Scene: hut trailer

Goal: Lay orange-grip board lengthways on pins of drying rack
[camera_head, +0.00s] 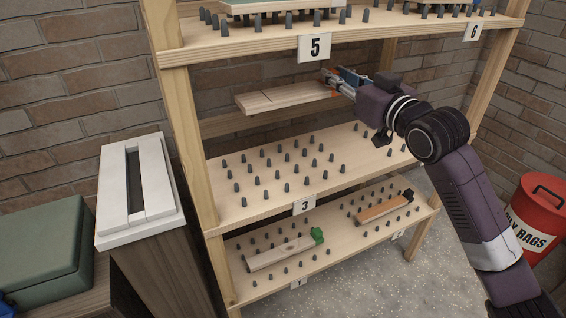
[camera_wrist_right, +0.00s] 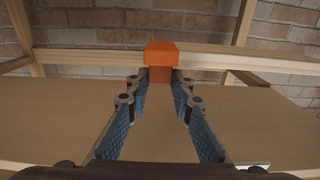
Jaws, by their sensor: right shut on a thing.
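The orange-grip board (camera_head: 288,97) is a pale wooden plank held level in the gap between shelf 5 and shelf 3 of the drying rack (camera_head: 186,130). Its orange grip (camera_head: 328,79) is at the right end, and also shows in the wrist view (camera_wrist_right: 161,54). My right gripper (camera_head: 338,82) is shut on this grip, and the board extends left from it. Shelf 3 (camera_head: 226,206), below the board, has rows of dark upright pins (camera_head: 285,157) and no board on its visible part. The board is apart from these pins. My left gripper is not in view.
A green-grip board (camera_head: 280,254) and a black-grip board (camera_head: 380,210) lie on the bottom shelf. Shelf 5 (camera_head: 250,46) is close above. A white-topped bin (camera_head: 155,185) stands left, a red rag bin (camera_head: 540,225) right. Brick wall (camera_head: 80,80) is behind.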

